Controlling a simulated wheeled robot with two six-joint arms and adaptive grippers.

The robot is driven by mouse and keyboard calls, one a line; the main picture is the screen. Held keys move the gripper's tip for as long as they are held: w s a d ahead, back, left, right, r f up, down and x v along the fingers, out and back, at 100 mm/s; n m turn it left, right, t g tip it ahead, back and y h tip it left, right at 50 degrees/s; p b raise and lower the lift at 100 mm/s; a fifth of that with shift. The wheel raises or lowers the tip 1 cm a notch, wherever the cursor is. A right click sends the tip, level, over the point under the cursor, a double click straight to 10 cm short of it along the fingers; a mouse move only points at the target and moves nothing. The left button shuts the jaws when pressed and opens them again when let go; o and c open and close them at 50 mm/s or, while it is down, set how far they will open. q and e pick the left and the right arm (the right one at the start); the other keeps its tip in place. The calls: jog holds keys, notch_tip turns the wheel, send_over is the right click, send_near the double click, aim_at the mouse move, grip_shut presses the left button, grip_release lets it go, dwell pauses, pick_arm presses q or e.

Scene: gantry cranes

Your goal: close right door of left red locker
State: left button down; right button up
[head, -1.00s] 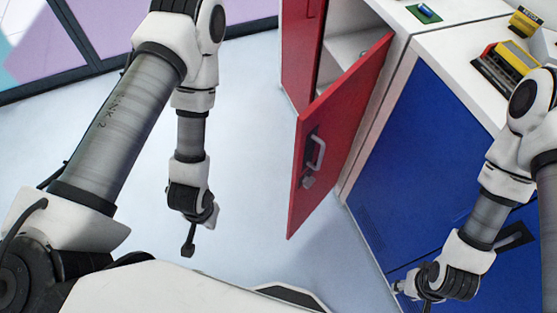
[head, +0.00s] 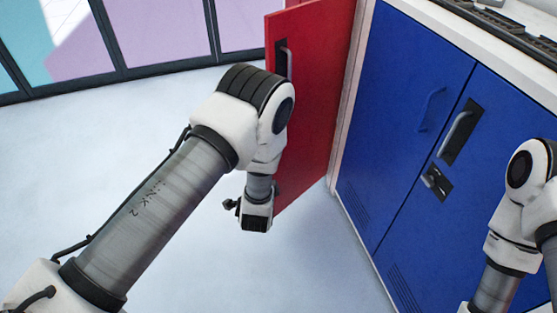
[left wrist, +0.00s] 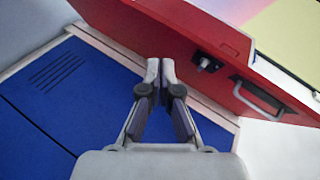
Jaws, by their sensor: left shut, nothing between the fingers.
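The red locker door (head: 318,95) stands open in the head view, its outer face with the handle (head: 289,65) turned toward me. My left forearm covers part of it. In the left wrist view the same door (left wrist: 185,25) spans the top, with its handle (left wrist: 258,98) and lock (left wrist: 206,62) at right. My left gripper (left wrist: 160,70) is shut and empty, its fingertips in front of the door's lower part; I cannot tell if they touch it. In the head view its fingers are hidden. My right gripper is out of view; only the right arm shows at the right edge.
A blue locker (head: 405,110) with two closed doors stands right of the red door, with a white top (head: 500,55). Its blue front (left wrist: 50,90) fills the lower left of the left wrist view. Open pale floor (head: 150,120) lies left, before a glass wall (head: 155,35).

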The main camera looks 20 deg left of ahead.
pick_arm(q)
jog(key=w+d+r+m+t+y+b, duration=0.2)
jog(key=w+d+m+t+b, duration=0.25)
jog(key=w, duration=0.35)
jog(key=s+a+b+x, duration=0.1)
jog(key=a+x, duration=0.1)
jog(key=x, duration=1)
jog(key=shift+w+a+r+n+b, duration=0.2)
jog(key=shift+w+a+n+b, duration=0.05)
jog(key=shift+a+n+b, duration=0.2)
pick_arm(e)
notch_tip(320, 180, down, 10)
pick_arm(q)
jog(key=shift+a, duration=0.1)
